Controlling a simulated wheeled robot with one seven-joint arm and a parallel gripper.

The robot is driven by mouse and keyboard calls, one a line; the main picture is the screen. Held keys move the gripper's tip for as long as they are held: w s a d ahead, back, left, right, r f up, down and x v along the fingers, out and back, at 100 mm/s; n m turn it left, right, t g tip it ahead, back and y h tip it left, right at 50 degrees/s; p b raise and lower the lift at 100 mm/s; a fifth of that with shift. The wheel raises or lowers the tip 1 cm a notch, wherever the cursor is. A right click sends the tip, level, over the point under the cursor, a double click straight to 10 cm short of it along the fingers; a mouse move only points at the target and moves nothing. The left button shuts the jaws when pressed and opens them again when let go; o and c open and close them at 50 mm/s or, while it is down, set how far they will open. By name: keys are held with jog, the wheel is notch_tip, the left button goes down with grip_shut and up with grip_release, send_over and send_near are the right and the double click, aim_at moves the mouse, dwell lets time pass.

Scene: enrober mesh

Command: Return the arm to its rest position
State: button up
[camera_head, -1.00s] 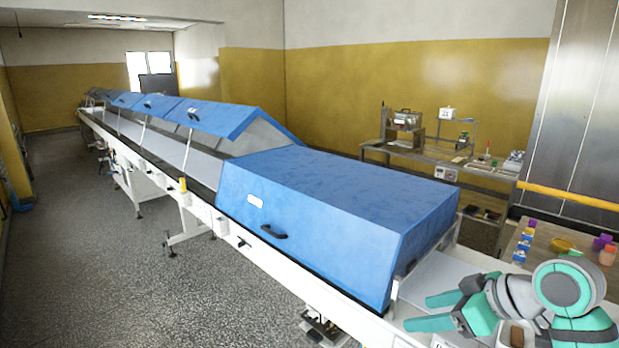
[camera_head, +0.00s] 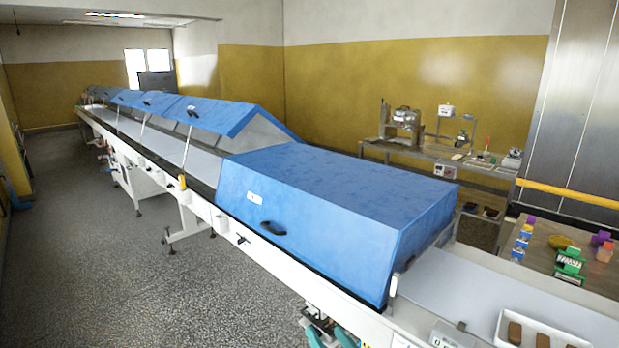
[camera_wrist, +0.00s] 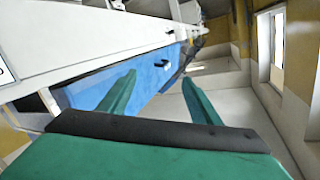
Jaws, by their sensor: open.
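My gripper (camera_wrist: 158,80) shows in the wrist view with its two teal fingers spread apart and nothing between them. Beyond the fingers are the blue cover and white side of the long conveyor line. In the head view, teal and grey parts of my arm (camera_head: 328,332) show low at the bottom edge, beside the front of the line. The fingertips cannot be made out there.
A blue hood (camera_head: 330,195) covers the near part of the conveyor (camera_head: 455,290). A white tray (camera_head: 505,343) with brown bars sits at the bottom right. A side table (camera_head: 535,255) with small boxes stands behind it. Grey floor (camera_head: 130,270) at left is clear.

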jog(key=s+a+f+m+h, duration=0.3)
jog(key=s+f, duration=0.5)
jog(key=s, duration=0.2)
jog(key=s+a+f+m+h, duration=0.2)
jog(key=s+a+f+h, duration=0.15)
jog(key=s+f, duration=0.6)
jog(key=s+d+r+n, duration=0.1)
jog(key=s+r+n, duration=0.1)
jog(key=s, duration=1)
jog(key=s+d+r+n, duration=0.1)
jog(key=s+r+n, duration=0.2)
jog(key=s, duration=1)
